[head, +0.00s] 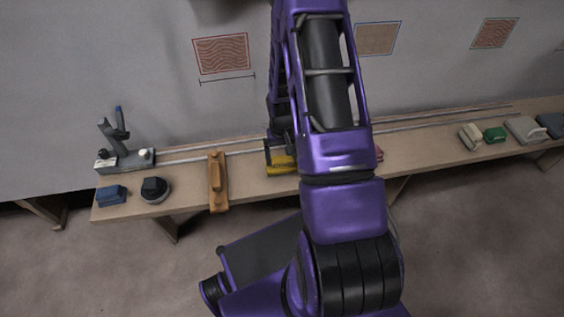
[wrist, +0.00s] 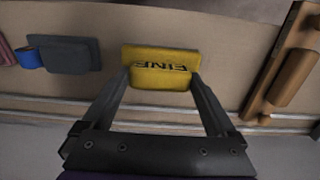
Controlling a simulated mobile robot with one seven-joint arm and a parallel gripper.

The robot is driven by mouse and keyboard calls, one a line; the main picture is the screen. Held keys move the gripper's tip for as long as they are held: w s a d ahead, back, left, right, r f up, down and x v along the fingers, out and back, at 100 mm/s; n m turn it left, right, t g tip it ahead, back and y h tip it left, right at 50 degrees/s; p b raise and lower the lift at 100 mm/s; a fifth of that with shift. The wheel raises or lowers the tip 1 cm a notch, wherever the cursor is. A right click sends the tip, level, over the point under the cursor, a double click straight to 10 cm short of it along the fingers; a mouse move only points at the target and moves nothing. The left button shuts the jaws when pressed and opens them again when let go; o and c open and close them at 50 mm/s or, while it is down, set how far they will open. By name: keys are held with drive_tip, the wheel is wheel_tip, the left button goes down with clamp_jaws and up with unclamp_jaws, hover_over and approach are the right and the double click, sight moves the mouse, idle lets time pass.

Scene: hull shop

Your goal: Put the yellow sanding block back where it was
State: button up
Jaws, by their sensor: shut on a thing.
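The yellow sanding block (head: 281,165), marked FINE, is at the bench, just left of my arm in the head view. In the wrist view the block (wrist: 163,56) sits between the two fingers of my gripper (wrist: 164,76), which is shut on it. In the head view my gripper (head: 268,150) is mostly hidden behind my arm, and part of the block is hidden too. I cannot tell whether the block touches the bench top or is held just above it.
The long wooden bench (head: 250,187) runs along a wall. A long orange tool (head: 217,182) lies left of the block; a round black sander (head: 154,190) is farther left. The wrist view shows a grey block (wrist: 73,54) and blue roll (wrist: 27,58) to the left.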

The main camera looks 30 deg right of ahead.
sight(282, 158)
drive_tip(key=shift+f, duration=1.25)
drive_tip(key=o, duration=0.9)
drive_tip(key=shift+f, duration=0.1)
wheel_tip(282, 158, up, 12)
drive_tip(key=shift+r+p, duration=0.1)
drive_tip(key=shift+p, duration=0.55)
